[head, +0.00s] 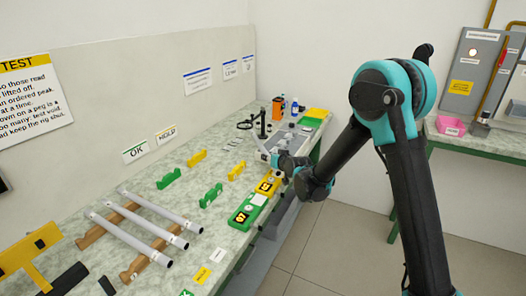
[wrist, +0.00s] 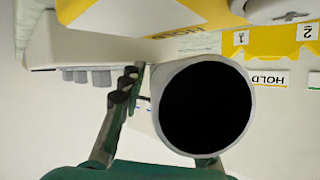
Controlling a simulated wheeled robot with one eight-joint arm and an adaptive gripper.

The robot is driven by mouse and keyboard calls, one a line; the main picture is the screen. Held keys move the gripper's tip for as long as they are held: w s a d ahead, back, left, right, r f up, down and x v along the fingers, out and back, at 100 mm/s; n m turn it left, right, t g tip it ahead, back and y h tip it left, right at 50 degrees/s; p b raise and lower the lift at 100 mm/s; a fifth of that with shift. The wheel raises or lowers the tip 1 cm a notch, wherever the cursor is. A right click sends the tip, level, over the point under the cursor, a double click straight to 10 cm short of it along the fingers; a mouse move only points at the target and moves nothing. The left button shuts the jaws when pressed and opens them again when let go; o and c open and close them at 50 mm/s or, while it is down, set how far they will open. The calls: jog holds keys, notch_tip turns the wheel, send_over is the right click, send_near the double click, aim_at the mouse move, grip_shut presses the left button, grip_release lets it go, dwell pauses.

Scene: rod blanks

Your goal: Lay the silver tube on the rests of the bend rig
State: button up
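In the wrist view a pale grey tube, the silver tube (wrist: 247,135), shows end-on with a dark open bore. It sits between my gripper's fingers; one finger (wrist: 122,105) stands at its left and the other is mostly hidden behind it. In the head view my gripper (head: 291,168) is small, beside a light grey unit (head: 262,153) that appears to be the bend rig. I cannot make out the held tube or the rig's rests there. Whether the tube touches anything below is hidden.
Three grey tubes (head: 150,240) lie on wooden rests at the near left. Green notched blocks (head: 168,178) and yellow ones (head: 197,157) stand on the bench. Green and yellow plates (head: 241,216) line its front edge. An orange bottle (head: 278,108) stands farther back.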

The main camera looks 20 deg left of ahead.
grip_shut()
jog(key=shift+r, duration=0.15)
